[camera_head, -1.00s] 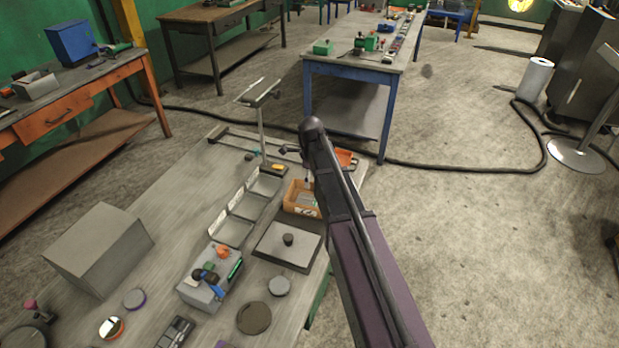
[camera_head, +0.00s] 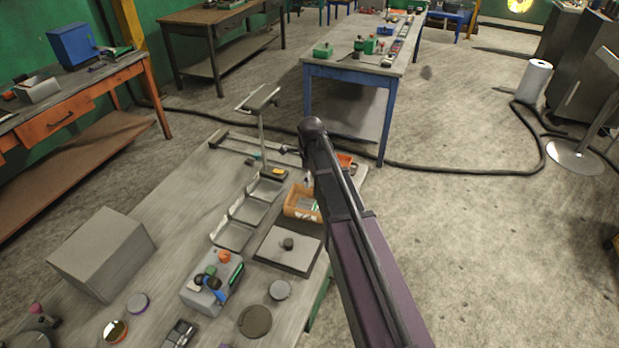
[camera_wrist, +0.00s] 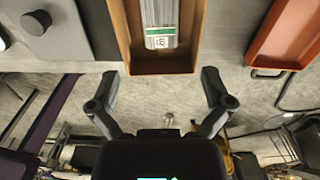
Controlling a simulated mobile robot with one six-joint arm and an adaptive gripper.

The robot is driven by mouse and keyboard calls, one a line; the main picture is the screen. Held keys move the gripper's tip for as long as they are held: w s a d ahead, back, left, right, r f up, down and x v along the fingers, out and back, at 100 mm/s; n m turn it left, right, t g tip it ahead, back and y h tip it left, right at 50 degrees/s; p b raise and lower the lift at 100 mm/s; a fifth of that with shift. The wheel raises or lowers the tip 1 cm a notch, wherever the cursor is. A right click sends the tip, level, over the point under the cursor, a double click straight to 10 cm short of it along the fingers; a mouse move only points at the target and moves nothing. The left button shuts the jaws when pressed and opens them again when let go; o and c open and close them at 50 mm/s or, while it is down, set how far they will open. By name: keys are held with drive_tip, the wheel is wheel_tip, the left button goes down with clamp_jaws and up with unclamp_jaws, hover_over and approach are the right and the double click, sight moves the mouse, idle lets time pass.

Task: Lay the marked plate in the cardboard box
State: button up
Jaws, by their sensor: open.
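The cardboard box (camera_head: 291,212) stands on the near bench, an open brown box. In the wrist view the box (camera_wrist: 163,62) is at the top centre, its near wall facing me. A grey plate with a green and white label (camera_wrist: 161,22) lies inside it, with no finger touching it. My gripper (camera_wrist: 161,88) is open and empty, its two fingers apart, just on the near side of the box. In the head view my gripper is mostly hidden behind my arm, and the plate's label cannot be made out.
A dark lidded plate with a round knob (camera_head: 287,254) lies just nearer than the box. An orange tray (camera_wrist: 283,42) stands to the box's right in the wrist view. Small open trays (camera_head: 235,235), a T-shaped stand (camera_head: 261,130) and a grey block (camera_head: 103,253) are also on the bench.

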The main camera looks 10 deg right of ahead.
drive_tip(key=s+n, duration=2.1)
drive_tip(key=n, duration=0.2)
drive_tip(key=shift+s+a+n, duration=0.15)
drive_tip(key=shift+s+n, duration=0.05)
drive_tip(key=shift+n, duration=0.1)
